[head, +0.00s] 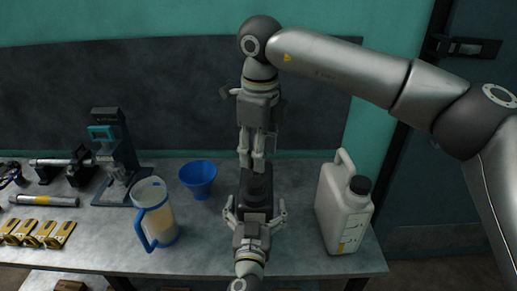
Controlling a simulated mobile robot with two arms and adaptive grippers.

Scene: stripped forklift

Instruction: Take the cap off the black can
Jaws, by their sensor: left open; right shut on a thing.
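The black can (257,203) stands on the grey workbench, just right of the blue funnel. My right gripper (252,166) points down from above and is shut on the can's cap at its top; the cap is mostly hidden by the fingers and dark against the can. My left gripper (255,213) is open at the front of the can, with one finger on each side of it. I cannot tell whether its fingers touch the can.
A white jug with a black lid (345,206) stands to the right. A blue funnel (199,178) and a blue-handled measuring jug (155,213) stand to the left. A microscope-like device (116,153) and several brass-coloured parts (38,234) lie farther left on the workbench (200,245).

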